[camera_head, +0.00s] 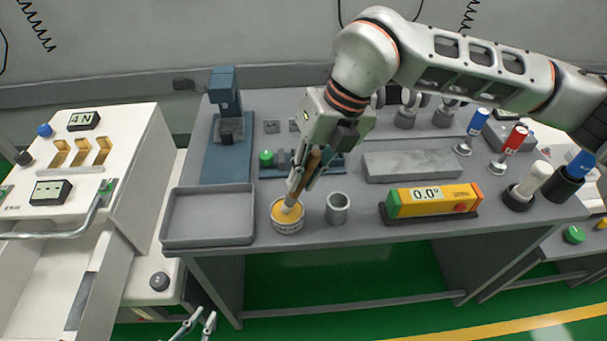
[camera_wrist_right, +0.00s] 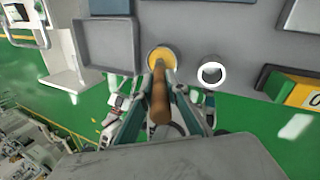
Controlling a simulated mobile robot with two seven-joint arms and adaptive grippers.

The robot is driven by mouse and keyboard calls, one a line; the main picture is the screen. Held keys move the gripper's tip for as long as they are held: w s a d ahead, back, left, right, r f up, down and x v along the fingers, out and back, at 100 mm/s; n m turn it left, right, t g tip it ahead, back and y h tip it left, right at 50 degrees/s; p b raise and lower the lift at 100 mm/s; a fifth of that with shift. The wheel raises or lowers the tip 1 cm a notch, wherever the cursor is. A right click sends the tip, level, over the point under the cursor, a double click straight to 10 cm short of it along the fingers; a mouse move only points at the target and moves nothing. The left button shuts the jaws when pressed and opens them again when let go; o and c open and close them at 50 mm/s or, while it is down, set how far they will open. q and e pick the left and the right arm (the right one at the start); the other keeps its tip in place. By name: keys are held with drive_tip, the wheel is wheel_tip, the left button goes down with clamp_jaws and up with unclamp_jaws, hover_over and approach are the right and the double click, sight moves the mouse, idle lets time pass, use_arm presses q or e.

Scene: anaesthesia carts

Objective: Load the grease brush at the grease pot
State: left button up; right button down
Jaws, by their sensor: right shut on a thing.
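The grease pot (camera_head: 288,226) is a round tin with yellow grease, standing near the front edge of the grey bench. It also shows in the right wrist view (camera_wrist_right: 153,51). My right gripper (camera_head: 303,178) is shut on the grease brush (camera_head: 293,203), above the pot. The brush is slightly tilted, its brown wooden handle (camera_wrist_right: 160,105) between the fingers and its pale lower end down at the pot's yellow top. I cannot tell how deep the bristles sit. My left gripper (camera_head: 197,324) is low at the bottom edge, its fingers apart and empty.
An empty grey tray (camera_head: 208,241) lies left of the pot. A grey metal cup (camera_head: 338,209) stands close on its right, then a yellow level (camera_head: 430,200) reading 0.0°. A blue press (camera_head: 226,130) stands behind. A white cart (camera_head: 133,160) is at the left.

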use_arm(q)
drive_tip(key=shift+f, duration=0.1)
use_arm(e)
drive_tip(key=shift+s+f, duration=0.1)
drive_tip(key=shift+f, duration=0.15)
